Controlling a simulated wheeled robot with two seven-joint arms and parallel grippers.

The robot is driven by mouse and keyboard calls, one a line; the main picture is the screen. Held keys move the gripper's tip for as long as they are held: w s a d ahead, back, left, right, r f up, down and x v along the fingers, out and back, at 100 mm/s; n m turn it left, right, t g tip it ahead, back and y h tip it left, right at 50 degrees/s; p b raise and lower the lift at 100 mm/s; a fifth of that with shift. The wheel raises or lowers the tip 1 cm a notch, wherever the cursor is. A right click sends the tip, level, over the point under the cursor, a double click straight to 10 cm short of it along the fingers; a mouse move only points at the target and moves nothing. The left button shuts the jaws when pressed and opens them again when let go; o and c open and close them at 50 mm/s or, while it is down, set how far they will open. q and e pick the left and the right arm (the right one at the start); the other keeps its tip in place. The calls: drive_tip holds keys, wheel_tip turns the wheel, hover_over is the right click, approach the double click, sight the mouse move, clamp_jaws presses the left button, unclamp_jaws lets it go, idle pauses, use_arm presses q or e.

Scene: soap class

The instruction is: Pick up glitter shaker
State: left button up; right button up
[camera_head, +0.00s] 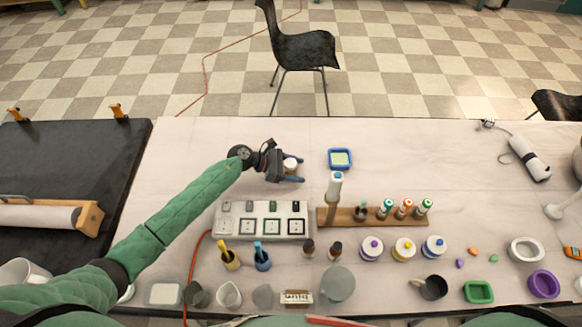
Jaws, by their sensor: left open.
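A small pale jar with a light top, which looks like the glitter shaker (289,164), stands on the far middle of the table. My left gripper (292,168) is open, with its dark fingers on either side of the jar. I cannot tell whether the fingers touch it, and the gripper hides part of it. My left arm, in a green sleeve, reaches in from the lower left. My right gripper is not in view.
A blue-rimmed square mold (340,158) lies right of the gripper. A white multi-station unit (262,221) and a wooden rack (330,216) with small bottles and a taller white-topped tube (335,184) stand nearer. Cups and jars line the front.

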use_arm(q)
drive_tip(key=shift+d+f, duration=0.1)
drive_tip(key=c, duration=0.9)
